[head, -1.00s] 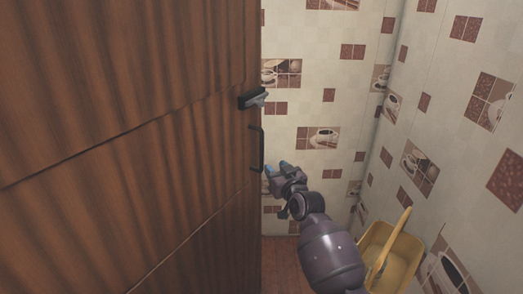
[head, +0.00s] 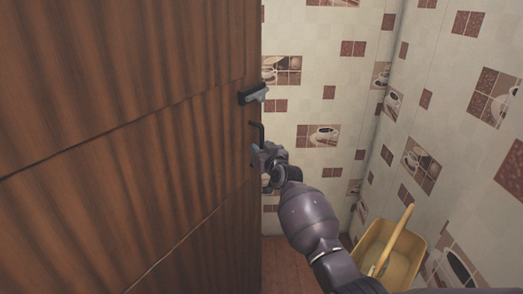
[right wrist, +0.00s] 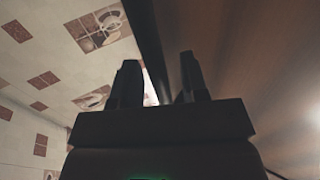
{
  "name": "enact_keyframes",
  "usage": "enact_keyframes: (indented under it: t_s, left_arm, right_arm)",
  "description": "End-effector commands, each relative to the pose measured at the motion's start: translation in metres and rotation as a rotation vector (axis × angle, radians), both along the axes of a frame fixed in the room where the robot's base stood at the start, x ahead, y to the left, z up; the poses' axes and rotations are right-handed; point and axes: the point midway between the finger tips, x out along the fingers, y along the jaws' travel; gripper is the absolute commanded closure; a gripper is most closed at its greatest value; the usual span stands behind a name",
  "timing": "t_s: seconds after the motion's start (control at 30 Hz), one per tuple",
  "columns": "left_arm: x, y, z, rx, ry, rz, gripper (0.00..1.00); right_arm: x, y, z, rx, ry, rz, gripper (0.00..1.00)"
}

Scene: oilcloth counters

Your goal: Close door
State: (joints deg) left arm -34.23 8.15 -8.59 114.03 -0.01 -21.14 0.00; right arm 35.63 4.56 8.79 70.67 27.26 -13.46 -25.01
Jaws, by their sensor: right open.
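The brown wooden door (head: 120,130) fills the left of the head view, with its free edge near the middle. A dark bar handle (head: 262,133) and a black and grey latch piece (head: 253,94) sit near that edge. My right gripper (head: 258,158) is at the handle's lower part and hides it. In the right wrist view, the open fingers (right wrist: 157,80) stand apart beside the door's face (right wrist: 250,70). A dark strip runs between the fingers and the door; I cannot tell whether the fingers touch the handle. My left gripper is out of view.
A yellow bucket-like container (head: 402,262) with a yellow handle stick (head: 391,242) stands at the lower right by the tiled wall (head: 440,100). A strip of reddish floor (head: 283,250) shows beside the door's edge.

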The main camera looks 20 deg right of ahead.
Motion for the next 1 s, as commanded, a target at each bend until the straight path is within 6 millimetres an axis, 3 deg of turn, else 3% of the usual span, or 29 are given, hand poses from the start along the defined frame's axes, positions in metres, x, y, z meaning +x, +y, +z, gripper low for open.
enact_keyframes:
  t_s: [0.33, 0.6, 1.0]
  left_arm:
    - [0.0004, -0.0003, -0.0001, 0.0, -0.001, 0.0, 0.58]
    - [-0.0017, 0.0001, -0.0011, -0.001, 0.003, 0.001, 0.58]
    - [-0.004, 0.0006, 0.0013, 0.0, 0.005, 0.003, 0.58]
  right_arm:
    - [0.0023, 0.0001, 0.0007, 0.0, -0.001, 0.0, 0.61]
    - [0.0021, 0.0, 0.0005, 0.0, 0.0, 0.0, 1.0]
    - [-0.0021, -0.0012, 0.0007, -0.002, 0.0, 0.005, 1.0]
